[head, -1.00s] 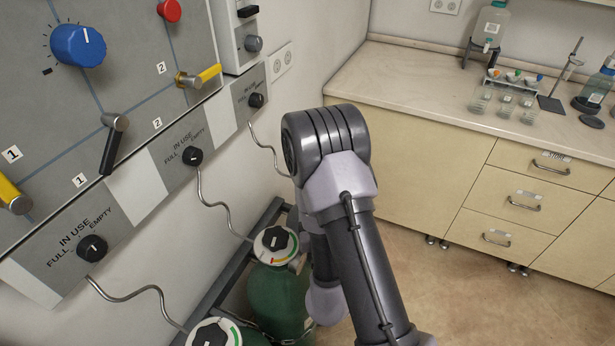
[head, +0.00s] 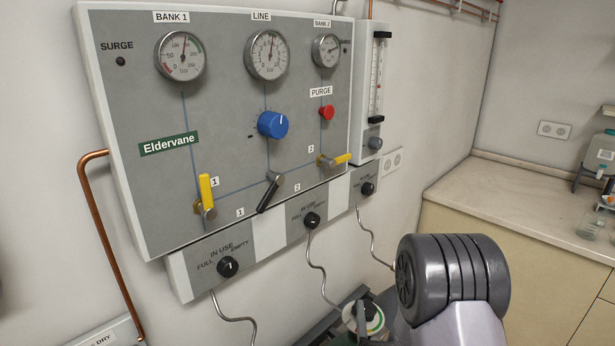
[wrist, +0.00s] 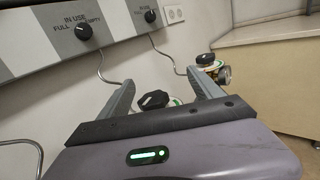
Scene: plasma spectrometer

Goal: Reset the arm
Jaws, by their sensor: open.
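My gripper (wrist: 158,97) shows in the wrist view with its two grey fingers spread apart. It is open, and I see nothing held between the fingers. Beyond the gap sits a black valve knob (wrist: 154,99) on a gas cylinder; the fingers look apart from it, though the distance is hard to tell.
A grey gauge panel (head: 140,105) with a blue knob (head: 272,125) and yellow levers hangs on the wall. Black selector knobs sit below it, with thin tubes running down to cylinders (head: 374,316). A counter (head: 520,196) stands at the right.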

